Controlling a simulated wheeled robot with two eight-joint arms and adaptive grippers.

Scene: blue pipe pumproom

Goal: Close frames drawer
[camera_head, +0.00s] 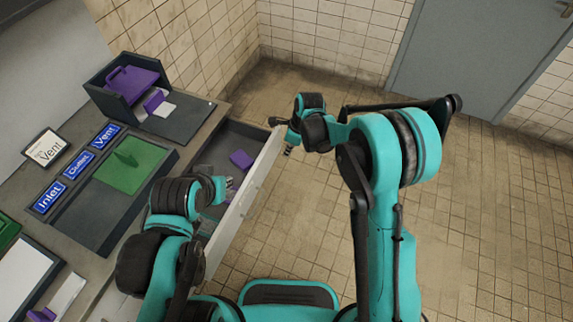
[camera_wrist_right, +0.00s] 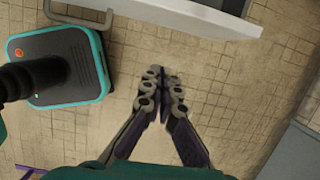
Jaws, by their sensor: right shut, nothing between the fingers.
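The frames drawer (camera_head: 268,160) is pulled out from the counter, with its pale front standing over the floor. A purple piece (camera_head: 241,159) lies inside it. My right gripper (camera_head: 288,150) is just outside the far end of the drawer front, and I cannot tell whether it touches. In the right wrist view my right gripper (camera_wrist_right: 163,85) has its fingers together with nothing between them, and the pale drawer edge (camera_wrist_right: 190,12) crosses the top. My left gripper (camera_head: 229,185) is over the near part of the drawer, which its arm partly hides; its fingers are too small to read.
The counter holds a dark box with purple parts (camera_head: 112,93), a green panel (camera_head: 132,162), blue labels including Vent (camera_head: 105,137), and a Vent card (camera_head: 44,148). A grey door (camera_head: 470,50) is at the back. Tiled floor (camera_head: 490,220) is clear to the right.

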